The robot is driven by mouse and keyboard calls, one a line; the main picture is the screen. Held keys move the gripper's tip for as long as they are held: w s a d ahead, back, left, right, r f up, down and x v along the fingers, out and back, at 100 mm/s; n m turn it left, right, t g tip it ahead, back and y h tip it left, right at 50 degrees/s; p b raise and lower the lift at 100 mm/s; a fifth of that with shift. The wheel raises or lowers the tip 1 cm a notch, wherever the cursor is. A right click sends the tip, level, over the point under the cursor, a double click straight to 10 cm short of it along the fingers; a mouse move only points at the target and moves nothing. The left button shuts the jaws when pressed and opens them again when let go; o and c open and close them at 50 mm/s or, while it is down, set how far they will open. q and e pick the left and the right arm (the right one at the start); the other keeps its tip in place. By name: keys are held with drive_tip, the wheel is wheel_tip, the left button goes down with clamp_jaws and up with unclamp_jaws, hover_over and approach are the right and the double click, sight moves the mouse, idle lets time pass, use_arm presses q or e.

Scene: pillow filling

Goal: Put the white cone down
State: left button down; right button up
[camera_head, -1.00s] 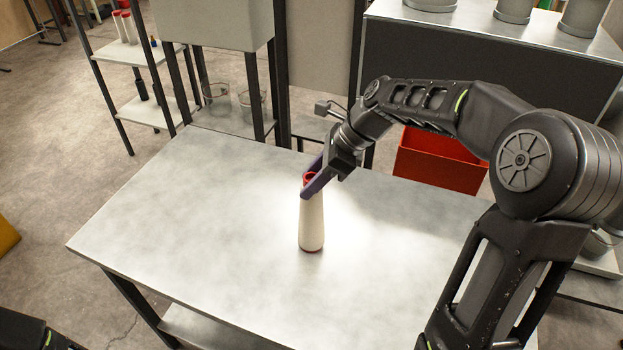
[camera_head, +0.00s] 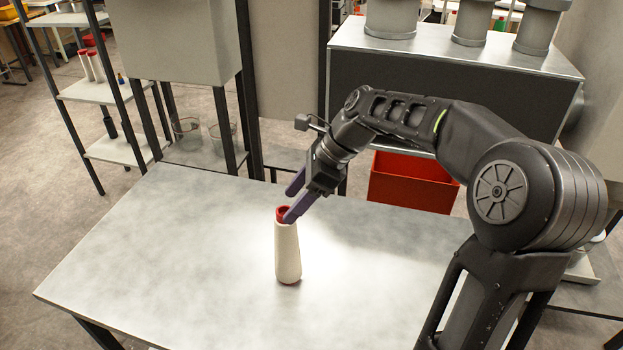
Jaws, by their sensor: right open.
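The white cone (camera_head: 287,252) stands upright on the metal table (camera_head: 170,245), near its middle. It has a red top rim and a thin red edge at its base. My right gripper (camera_head: 291,203) is open, its two purple fingers at the top of the cone. One finger overlaps the right side of the red rim in the picture, and the other is a little above and behind it. I cannot tell whether a finger touches the cone. My left gripper is not in view.
A red bin (camera_head: 412,182) stands behind the table. A shelf (camera_head: 105,88) with similar white cones is at the back left. A dark cabinet (camera_head: 450,98) with grey cylinders on top is at the back right. The table's left part is clear.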

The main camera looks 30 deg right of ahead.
drive_tip(key=v, duration=0.8)
drive_tip(key=shift+c, duration=0.2)
